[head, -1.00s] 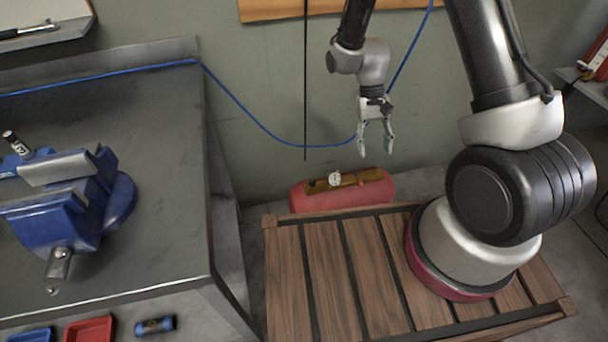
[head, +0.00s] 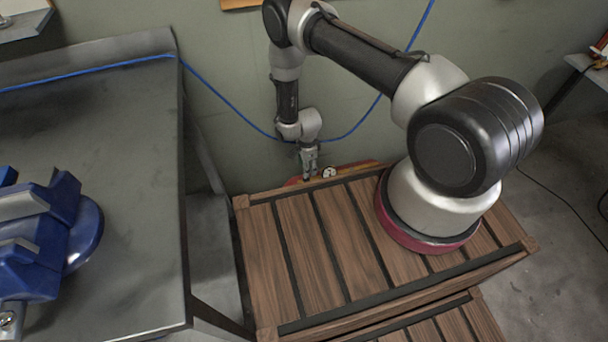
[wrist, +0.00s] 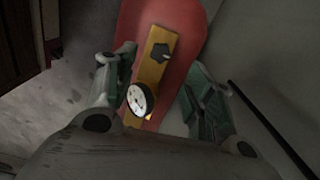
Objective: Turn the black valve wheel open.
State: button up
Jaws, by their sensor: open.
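The black valve wheel (wrist: 160,54) is a small lobed knob on a brass-yellow plate (wrist: 153,75) on top of the red tank (wrist: 186,30). A round white-faced gauge (wrist: 139,98) sits on the same plate, nearer the wrist camera. My gripper (wrist: 160,60) is open, one finger on each side of the plate, with the wheel and gauge between them in the picture. I cannot tell whether a finger touches anything. In the head view my gripper (head: 309,172) is low beside the gauge (head: 328,172); the wheel cannot be made out there.
A slatted wooden crate (head: 262,235) stands in front of the tank and hides much of it. A grey workbench (head: 110,130) with a blue vise (head: 45,235) is at the left. A blue cable (head: 225,105) hangs along the wall (head: 215,60) behind my arm.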

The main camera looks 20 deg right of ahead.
jog(key=shift+w+f+m, duration=0.1)
jog(key=shift+m, duration=0.2)
jog(key=shift+f, duration=0.35)
notch_tip(320, 180, down, 7)
jog(key=shift+r, duration=0.1)
jog(key=c, duration=1)
